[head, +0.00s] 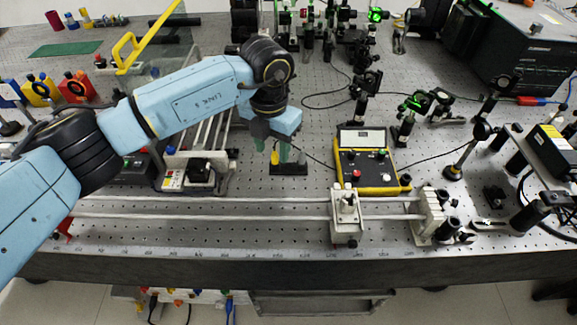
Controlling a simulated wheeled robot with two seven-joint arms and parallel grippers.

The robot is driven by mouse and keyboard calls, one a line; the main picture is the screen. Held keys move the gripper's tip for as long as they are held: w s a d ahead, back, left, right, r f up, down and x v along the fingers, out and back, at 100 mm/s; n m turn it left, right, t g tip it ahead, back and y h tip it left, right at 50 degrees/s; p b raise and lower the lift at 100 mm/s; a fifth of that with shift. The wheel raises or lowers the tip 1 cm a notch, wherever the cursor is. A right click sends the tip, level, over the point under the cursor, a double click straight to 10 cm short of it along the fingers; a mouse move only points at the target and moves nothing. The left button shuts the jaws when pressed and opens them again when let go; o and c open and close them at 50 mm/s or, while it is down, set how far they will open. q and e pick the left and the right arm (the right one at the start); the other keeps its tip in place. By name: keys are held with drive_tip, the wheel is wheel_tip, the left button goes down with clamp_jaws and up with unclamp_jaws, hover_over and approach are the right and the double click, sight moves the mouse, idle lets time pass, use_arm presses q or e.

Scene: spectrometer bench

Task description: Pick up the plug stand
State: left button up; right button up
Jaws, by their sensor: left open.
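A small dark block with a flat base (289,169), which looks like the plug stand, sits on the perforated bench top near the middle of the head view. My left gripper (281,155) points down directly over it, with its greenish fingertips at or just above the block. The left gripper is open. The fingers and the wrist hide part of the block, and I cannot tell whether they touch it. My right gripper is not in view.
A yellow-and-black meter box (365,160) stands just right of the block, with a thin cable running towards it. A device with metal rails (197,172) stands to the left. A long rail with a white carriage (346,215) runs in front. Optics crowd the back right.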

sight(289, 166)
use_arm(q)
wheel_tip(289, 166, down, 5)
drive_tip(key=shift+w+d+r, duration=0.1)
drive_tip(key=shift+w+d, duration=0.05)
drive_tip(key=shift+r, duration=0.1)
clamp_jaws()
